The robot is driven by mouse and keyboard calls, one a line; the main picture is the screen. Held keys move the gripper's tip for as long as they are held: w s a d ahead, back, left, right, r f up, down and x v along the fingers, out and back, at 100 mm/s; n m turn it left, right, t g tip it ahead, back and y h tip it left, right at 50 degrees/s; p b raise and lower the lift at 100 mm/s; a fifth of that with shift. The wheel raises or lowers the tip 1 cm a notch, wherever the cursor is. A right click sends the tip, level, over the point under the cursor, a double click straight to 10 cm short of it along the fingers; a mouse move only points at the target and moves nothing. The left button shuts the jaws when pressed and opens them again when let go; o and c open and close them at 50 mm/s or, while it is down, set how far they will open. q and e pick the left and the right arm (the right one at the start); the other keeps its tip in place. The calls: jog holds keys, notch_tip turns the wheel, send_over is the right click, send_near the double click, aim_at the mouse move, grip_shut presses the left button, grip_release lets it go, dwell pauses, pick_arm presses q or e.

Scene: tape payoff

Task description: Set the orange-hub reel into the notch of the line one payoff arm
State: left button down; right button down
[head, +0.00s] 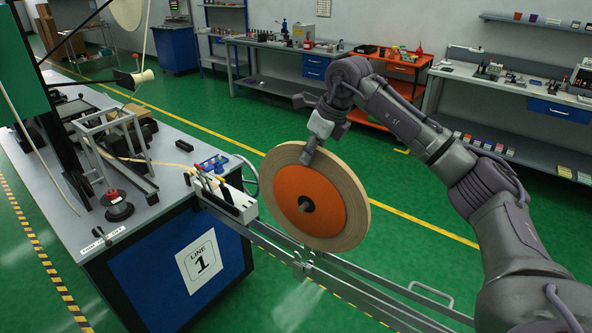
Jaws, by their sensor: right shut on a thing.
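The orange-hub reel (291,192) is a wide tan roll with an orange disc face and a dark centre hole, standing upright. My right gripper (309,158) is shut on the reel at its upper rim, reaching down from above. The line one payoff arm (352,285) is a pair of metal rails running from the bench to the lower right. The reel hides part of the rails. A small bracket (303,269) on the rails shows just below the reel; I cannot tell whether the reel touches the arm or where the notch is. My left gripper is out of view.
The blue bench with the LINE 1 sign (201,262) stands at the left, with a handwheel (245,176) near the reel. An orange cart (399,72) and workbenches line the back wall. Green floor is clear between them.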

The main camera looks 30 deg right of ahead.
jog(key=shift+w+d+r, duration=0.3)
jog(key=shift+d+r, duration=0.1)
jog(key=shift+r, duration=0.05)
jog(key=shift+f+m+b, duration=0.3)
jog(key=shift+f+b, duration=0.25)
jog(key=shift+b, duration=0.05)
jog(key=shift+f+b, duration=0.65)
jog(key=shift+f, duration=0.15)
jog(key=shift+r+p, duration=0.15)
jog(key=shift+p, duration=0.15)
